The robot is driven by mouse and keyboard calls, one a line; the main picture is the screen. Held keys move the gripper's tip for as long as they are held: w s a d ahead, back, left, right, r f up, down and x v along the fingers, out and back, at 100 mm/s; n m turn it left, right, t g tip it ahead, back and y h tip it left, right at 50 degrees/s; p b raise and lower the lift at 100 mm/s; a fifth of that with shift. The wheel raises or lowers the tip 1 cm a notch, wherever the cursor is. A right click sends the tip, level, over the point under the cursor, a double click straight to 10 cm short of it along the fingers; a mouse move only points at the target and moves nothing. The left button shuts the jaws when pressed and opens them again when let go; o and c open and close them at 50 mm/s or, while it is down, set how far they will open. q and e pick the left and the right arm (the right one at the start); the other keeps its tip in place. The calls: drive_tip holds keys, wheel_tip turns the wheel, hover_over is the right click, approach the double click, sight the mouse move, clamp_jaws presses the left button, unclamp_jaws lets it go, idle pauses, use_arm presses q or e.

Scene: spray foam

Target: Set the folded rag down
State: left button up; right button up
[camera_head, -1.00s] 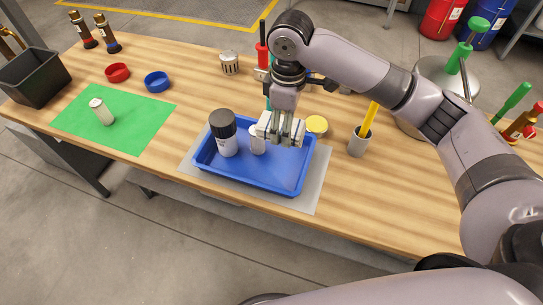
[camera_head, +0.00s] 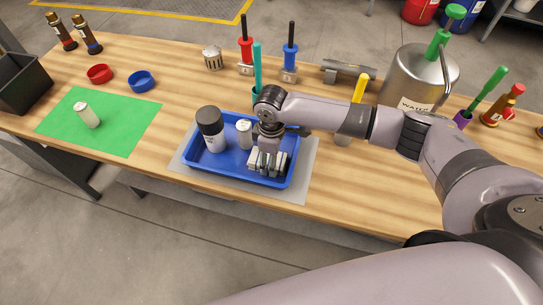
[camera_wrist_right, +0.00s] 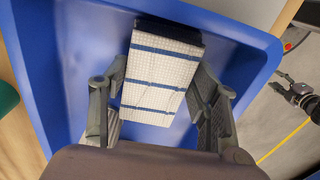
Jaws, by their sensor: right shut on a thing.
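The folded rag (camera_wrist_right: 163,65), white with a fine grid and dark blue stripes, lies between the fingers of my right gripper (camera_head: 268,163). In the right wrist view the fingers of this gripper (camera_wrist_right: 160,85) press on its two sides. The rag is inside the outline of the blue tray (camera_head: 232,175), at its right part. I cannot tell whether the rag touches the tray floor. In the head view the gripper mostly hides the rag. My left gripper is not in view.
A dark-capped bottle (camera_head: 212,132) and a small white canister (camera_head: 244,133) stand in the tray, left of my right gripper. The tray sits on a grey mat (camera_head: 306,180). A green mat (camera_head: 115,132) with a small white bottle (camera_head: 88,116) lies at the left.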

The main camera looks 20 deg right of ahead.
drive_tip(key=o, duration=1.3)
drive_tip(key=shift+c, duration=0.2)
wheel_tip(320, 180, up, 12)
drive_tip(key=b, duration=0.1)
drive_tip(key=shift+b, duration=0.3)
